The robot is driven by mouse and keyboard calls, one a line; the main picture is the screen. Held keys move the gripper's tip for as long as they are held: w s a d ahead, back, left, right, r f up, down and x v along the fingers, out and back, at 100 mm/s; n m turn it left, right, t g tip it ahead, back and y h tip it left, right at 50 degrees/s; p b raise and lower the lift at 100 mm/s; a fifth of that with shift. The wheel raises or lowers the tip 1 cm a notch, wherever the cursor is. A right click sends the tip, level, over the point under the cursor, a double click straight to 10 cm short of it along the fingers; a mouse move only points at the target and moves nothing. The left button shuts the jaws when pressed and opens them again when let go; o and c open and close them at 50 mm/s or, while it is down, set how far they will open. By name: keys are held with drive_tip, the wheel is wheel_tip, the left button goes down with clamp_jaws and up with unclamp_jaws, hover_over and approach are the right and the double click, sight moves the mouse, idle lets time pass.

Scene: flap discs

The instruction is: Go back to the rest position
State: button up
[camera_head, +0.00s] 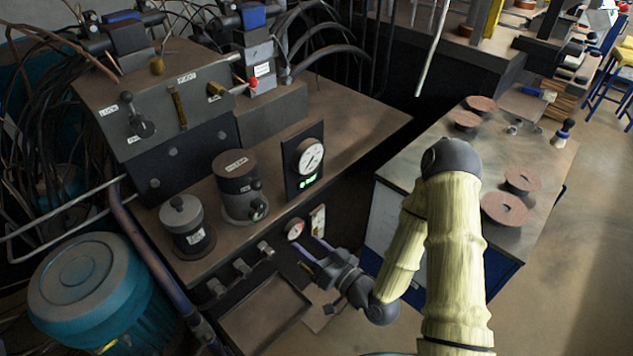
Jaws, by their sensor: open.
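My gripper (309,258) is at the lower middle, at the end of my pale yellow sleeved arm. It points left toward the front of the brown machine bench (350,110). Its fingers are apart and I see nothing between them. It is close to a round red-and-white dial (295,229) on the bench front; I cannot tell whether it touches the bench. Several reddish-brown flap discs (503,208) lie flat on the grey table (400,165) to the right. My arm hides part of that table.
The bench carries a grey control box (165,95), two dark cylinders (187,222) and a gauge (309,155). A teal drum (90,275) stands at the lower left. Cables crowd the upper left. Open floor (575,270) lies at the right.

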drive_tip(key=d+r+g+h, duration=0.2)
drive_tip(key=d+g+h, duration=0.4)
drive_tip(key=d+h, duration=0.75)
drive_tip(key=s+d+r+m+g, duration=0.35)
drive_tip(key=s+d+r, duration=0.25)
drive_tip(key=s+r, duration=0.25)
drive_tip(key=w+p+v, duration=0.2)
drive_tip(key=p+v, duration=1)
drive_tip(key=p, duration=0.2)
drive_tip(key=shift+r+m, duration=0.45)
drive_tip(key=shift+r, duration=0.05)
drive_tip(key=shift+w+d, duration=0.15)
drive_tip(key=shift+w, duration=0.05)
